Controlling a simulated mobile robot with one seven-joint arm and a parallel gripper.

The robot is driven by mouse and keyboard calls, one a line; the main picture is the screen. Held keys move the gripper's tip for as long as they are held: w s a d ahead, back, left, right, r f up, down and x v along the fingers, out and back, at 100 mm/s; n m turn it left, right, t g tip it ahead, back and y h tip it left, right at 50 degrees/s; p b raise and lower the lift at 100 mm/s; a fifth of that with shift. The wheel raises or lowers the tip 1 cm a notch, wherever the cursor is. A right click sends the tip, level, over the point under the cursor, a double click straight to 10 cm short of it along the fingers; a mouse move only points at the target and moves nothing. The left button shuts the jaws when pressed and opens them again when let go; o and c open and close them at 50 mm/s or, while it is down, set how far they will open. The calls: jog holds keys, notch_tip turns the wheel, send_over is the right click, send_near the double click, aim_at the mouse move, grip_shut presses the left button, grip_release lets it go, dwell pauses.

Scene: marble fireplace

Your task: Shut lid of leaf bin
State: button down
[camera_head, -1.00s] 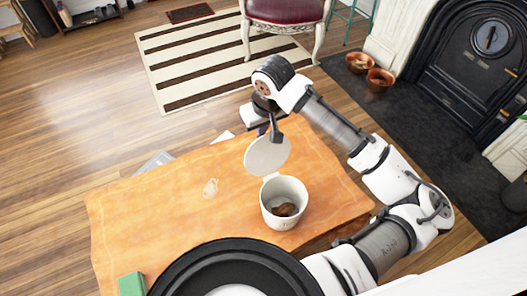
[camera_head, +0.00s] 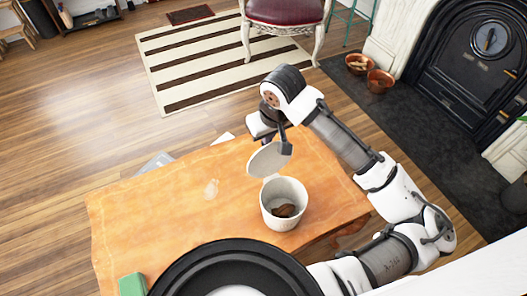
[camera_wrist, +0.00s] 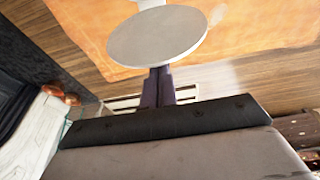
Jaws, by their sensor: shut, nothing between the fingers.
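The leaf bin (camera_head: 282,215) is a white round pot on the orange wooden table, with brown leaves (camera_head: 284,210) inside. The bin's body is mostly hidden there.
The table (camera_head: 150,220) has free room left of the bin. A small pale object (camera_head: 211,188) lies on it, and a green block (camera_head: 132,284) is at its near left corner. A chair (camera_head: 287,15) and fireplace (camera_head: 480,60) stand beyond.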

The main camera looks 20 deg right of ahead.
jog(key=shift+s+d+f, duration=0.1)
jog(key=shift+s+f, duration=0.1)
jog(key=shift+s, duration=0.45)
jog(key=shift+s+d+f, duration=0.1)
jog(key=shift+s+f, duration=0.1)
jog(key=shift+s, duration=0.45)
jog(key=shift+s+d+f, duration=0.1)
jog(key=shift+s+f, duration=0.05)
jog(key=shift+s, duration=0.15)
jog(key=shift+s+d+r+b, duration=0.1)
jog(key=shift+s+r+b, duration=0.1)
jog(key=shift+s, duration=0.3)
jog(key=shift+s+d+r+b, duration=0.1)
jog(key=shift+s+b, duration=0.05)
jog(key=shift+s, duration=0.3)
jog(key=shift+r+p, duration=2.55)
jog(key=shift+r, duration=0.4)
